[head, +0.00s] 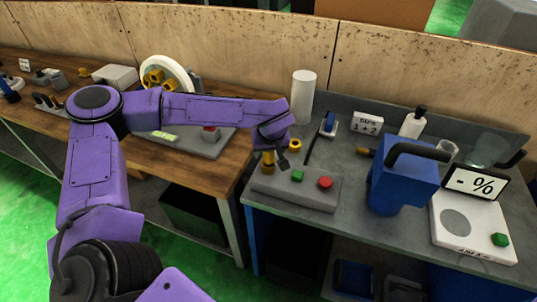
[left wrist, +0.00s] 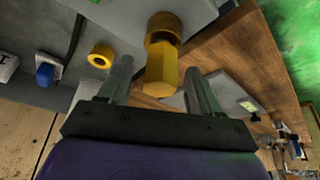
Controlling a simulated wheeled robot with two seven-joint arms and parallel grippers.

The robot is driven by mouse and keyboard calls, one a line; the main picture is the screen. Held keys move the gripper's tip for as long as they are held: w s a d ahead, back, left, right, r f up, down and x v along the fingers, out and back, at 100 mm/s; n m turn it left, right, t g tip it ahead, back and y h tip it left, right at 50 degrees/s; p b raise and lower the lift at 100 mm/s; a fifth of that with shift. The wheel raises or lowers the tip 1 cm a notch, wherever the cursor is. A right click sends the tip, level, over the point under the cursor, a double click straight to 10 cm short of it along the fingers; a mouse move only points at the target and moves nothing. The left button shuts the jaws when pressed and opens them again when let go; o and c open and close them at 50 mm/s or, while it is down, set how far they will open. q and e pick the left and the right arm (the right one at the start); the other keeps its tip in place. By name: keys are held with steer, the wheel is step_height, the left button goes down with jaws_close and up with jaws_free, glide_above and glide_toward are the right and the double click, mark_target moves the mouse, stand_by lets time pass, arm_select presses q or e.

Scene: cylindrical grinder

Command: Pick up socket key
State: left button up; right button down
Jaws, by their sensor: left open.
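The socket key appears to be the yellow hexagonal piece (head: 268,163) standing upright on the left end of a grey control box (head: 318,193). In the left wrist view the yellow piece (left wrist: 162,66) lies between my two fingers, with gaps on both sides. Its lower end meets a darker ring on the grey box. My left gripper (head: 280,152) is above the left part of the box, and its fingers also show in the left wrist view (left wrist: 160,88). It is open and holds nothing. Part of the piece is hidden behind the gripper in the head view.
The box has a green button (head: 297,175) and a red button (head: 325,182). A yellow ring (head: 295,145) lies just behind it. A white cylinder (head: 302,95), a blue jug (head: 402,180) and a scale (head: 472,228) stand on the grey bench. A wooden bench (head: 150,155) is at left.

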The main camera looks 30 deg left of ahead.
arm_select(q)
steer(key=c, duration=1.1)
steer(key=shift+r, duration=0.1)
